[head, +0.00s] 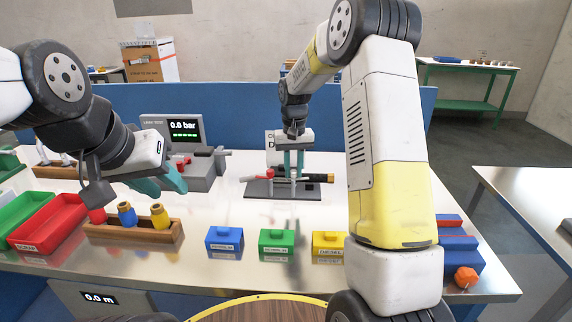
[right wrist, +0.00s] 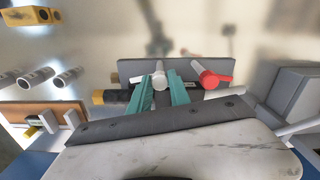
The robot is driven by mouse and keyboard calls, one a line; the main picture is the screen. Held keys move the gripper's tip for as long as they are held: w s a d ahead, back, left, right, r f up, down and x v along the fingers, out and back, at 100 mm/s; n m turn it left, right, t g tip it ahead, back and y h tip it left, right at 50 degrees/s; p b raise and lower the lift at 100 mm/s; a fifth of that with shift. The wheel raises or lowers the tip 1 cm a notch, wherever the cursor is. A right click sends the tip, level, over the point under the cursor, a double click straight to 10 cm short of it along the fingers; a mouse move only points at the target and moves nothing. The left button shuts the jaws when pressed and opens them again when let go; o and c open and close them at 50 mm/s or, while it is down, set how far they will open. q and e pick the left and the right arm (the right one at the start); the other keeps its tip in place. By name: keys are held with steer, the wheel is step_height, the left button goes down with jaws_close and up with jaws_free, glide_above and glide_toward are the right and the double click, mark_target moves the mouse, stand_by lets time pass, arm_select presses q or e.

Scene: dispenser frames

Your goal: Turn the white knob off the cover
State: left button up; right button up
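A dark stand (head: 270,189) on the table carries a red-handled valve (head: 277,172) and a black cylinder with an orange end. In the right wrist view the white knob (right wrist: 159,76) points towards the camera, with the red handle (right wrist: 208,78) to its right. My right gripper (head: 293,173) is over the stand. Its teal fingers (right wrist: 160,84) lie on either side of the knob, very close to it; whether they press on it I cannot tell. In the head view the fingers hide the knob. My left gripper (head: 166,188) is open and empty, above the table at the left.
A pressure display (head: 182,129) reading 0.0 bar stands behind my left gripper. A wooden rack (head: 133,235) with coloured pegs and red and green trays are at the left. Blue (head: 224,239), green (head: 276,242) and yellow (head: 328,243) boxes line the front edge.

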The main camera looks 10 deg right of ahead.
mark_target(293, 171)
steer(key=o, duration=0.3)
steer(key=shift+o, duration=0.2)
steer(key=shift+r, duration=0.1)
step_height(293, 171, up, 8)
steer(key=shift+f, duration=0.25)
steer(key=shift+r, duration=0.1)
